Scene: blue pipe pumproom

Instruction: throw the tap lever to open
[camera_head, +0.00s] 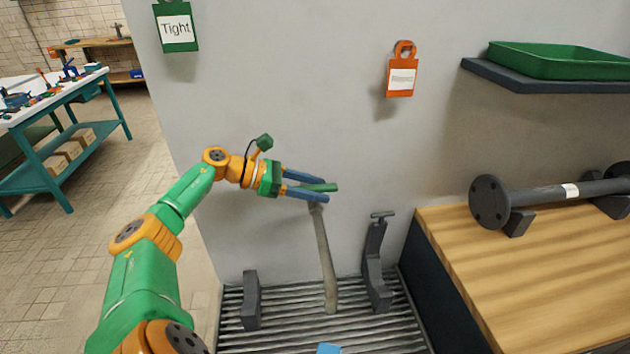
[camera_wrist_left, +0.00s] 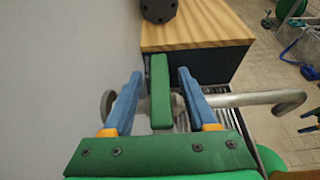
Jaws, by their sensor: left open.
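The tap body is mostly hidden behind the lever and fingers.
Dark brackets (camera_head: 251,300) (camera_head: 376,265) stand on the slatted grate (camera_head: 290,325) around the pipe. A wooden bench (camera_head: 560,250) with a flanged pipe (camera_head: 490,202) is at right. A shelf (camera_head: 500,75) holds a green tray (camera_head: 570,62). Orange (camera_head: 402,75) and green "Tight" (camera_head: 176,28) tags hang on the wall.

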